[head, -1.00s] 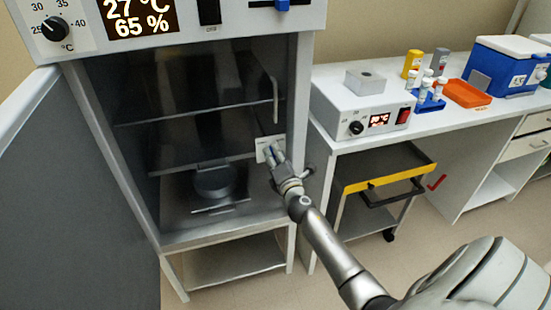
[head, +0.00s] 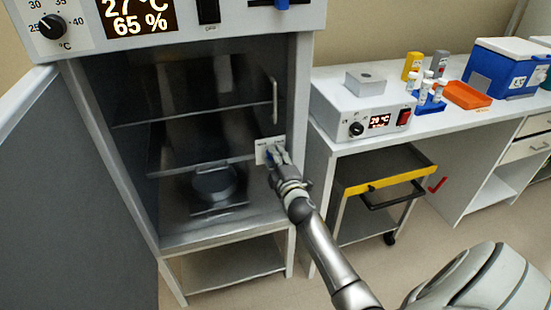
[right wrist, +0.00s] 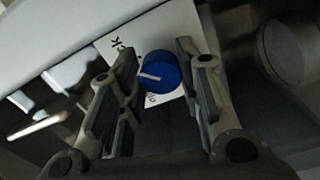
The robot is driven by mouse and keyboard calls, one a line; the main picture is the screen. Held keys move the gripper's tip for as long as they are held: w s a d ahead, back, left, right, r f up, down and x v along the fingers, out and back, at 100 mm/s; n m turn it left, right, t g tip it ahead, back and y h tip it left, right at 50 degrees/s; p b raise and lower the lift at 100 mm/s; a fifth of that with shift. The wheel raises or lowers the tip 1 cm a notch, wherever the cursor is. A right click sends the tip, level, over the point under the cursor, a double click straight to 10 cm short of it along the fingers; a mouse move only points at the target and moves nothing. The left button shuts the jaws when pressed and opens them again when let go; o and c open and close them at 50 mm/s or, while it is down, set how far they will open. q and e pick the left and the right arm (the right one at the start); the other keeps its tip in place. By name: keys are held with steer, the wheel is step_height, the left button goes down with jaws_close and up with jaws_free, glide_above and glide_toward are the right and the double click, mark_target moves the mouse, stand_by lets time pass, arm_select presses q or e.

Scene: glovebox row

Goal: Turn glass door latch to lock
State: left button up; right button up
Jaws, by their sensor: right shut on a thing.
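The glass door (head: 215,125) covers the cabinet's front opening and looks closed, with a vertical handle (head: 275,100) near its right edge. The latch is a round blue knob (right wrist: 164,72) on a white label plate (right wrist: 122,42). The plate also shows in the head view (head: 261,147), low on the door's right side. The knob's white pointer line points left in the right wrist view; the printed words are partly hidden. My right gripper (right wrist: 160,72) has its fingers on both sides of the knob and is shut on it. My left gripper is not in view.
The grey outer door (head: 50,200) stands swung open at the left. A dark round object (head: 215,180) sits inside the cabinet. A bench (head: 455,125) with a heater box (head: 345,105) stands right, above a yellow-edged cart (head: 385,180).

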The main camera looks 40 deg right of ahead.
stand_by(0.4)
steer(key=o, duration=1)
steer(key=v, duration=1.2)
